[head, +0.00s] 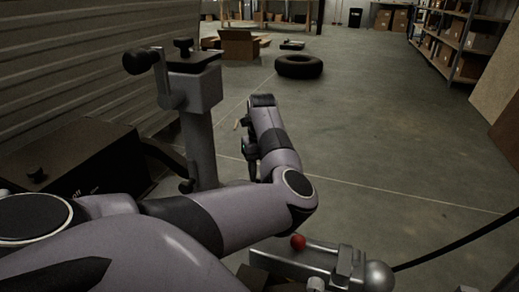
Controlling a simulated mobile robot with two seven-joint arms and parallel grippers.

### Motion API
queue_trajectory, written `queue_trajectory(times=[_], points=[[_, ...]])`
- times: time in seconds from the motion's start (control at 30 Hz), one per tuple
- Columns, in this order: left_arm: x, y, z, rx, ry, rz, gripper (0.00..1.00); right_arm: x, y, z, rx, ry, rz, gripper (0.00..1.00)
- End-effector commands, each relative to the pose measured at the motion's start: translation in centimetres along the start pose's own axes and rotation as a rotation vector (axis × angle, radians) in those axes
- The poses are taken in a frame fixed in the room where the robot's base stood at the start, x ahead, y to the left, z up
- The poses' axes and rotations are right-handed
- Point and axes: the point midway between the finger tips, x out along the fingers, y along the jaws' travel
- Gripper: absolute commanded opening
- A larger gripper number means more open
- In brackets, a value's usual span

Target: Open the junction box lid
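I cannot pick out the junction box for certain. A black box (95,165) with faint lettering and a small dark knob on top stands at the left, partly behind my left arm. A grey post (198,140) beside it carries a grey head with a dark top plate, a knob and a crank handle. My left arm crosses the front from the left, bends at the elbow and reaches up past the right side of the post. Its gripper (250,150) shows only as small dark parts beside the wrist; its fingers are unclear. My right gripper is not in view.
A dark cable (455,244) runs to the right. A ribbed wall (80,60) bounds the left. The floor beyond is open, with a tire (299,66) farther back.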

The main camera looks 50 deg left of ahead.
Motion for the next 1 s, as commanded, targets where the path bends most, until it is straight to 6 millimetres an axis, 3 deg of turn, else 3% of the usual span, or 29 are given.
queue_trajectory(times=[0.03, 0.1, 0.77, 0.8, 0.83, 1.0], points=[[-0.06, -1.23, 0.14, 0.017, -0.013, -0.031, 0.0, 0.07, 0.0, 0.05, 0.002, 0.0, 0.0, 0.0], [-0.09, -1.42, 0.26, 0.018, -0.012, -0.032, 0.0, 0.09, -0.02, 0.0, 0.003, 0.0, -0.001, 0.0], [0.24, -1.69, 0.41, 0.019, -0.005, -0.028, 0.0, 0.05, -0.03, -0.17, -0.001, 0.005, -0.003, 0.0], [0.25, -1.67, 0.41, 0.019, -0.005, -0.027, 0.5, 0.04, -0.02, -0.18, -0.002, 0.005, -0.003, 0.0], [0.26, -1.67, 0.41, 0.019, -0.005, -0.027, 0.6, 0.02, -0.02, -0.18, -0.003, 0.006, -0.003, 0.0], [0.2, -1.62, 0.43, 0.017, -0.005, -0.027, 0.61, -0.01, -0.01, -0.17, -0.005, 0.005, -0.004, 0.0]])
